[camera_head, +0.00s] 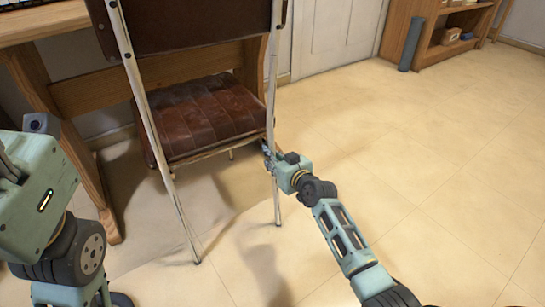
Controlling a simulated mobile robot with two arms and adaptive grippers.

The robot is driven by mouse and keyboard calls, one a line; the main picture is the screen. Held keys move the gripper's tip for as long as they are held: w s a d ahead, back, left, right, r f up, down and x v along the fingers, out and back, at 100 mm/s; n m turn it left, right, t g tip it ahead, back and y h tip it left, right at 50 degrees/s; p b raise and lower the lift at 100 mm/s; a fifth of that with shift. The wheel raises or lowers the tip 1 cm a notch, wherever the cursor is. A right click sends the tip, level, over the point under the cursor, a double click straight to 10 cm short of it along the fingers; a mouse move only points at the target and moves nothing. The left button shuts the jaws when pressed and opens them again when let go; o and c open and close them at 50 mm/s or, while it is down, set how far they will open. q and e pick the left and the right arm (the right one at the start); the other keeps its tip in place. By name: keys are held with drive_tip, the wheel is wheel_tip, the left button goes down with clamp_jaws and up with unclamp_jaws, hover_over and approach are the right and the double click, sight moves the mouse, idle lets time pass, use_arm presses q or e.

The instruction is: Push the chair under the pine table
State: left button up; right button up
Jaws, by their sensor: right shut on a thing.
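The chair has a dark brown backrest (190,22), thin pale metal legs and a tufted brown leather seat (205,120). It stands upright at the pine table (40,22), its seat partly beneath the table and its backrest on the near side. My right gripper (269,158) is shut on the chair's right metal leg, below seat height. My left gripper (10,163) is at the left edge, apart from the chair. Its fingers are partly cut off, so its opening is unclear.
A wooden table leg (75,150) stands left of the chair. A white door (338,35) and a wooden shelf (425,45) with a dark grey cylinder (411,45) are at the back. The tiled floor (430,170) on the right is clear.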

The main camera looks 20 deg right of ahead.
clamp_jaws()
drive_tip(key=shift+a, duration=0.15)
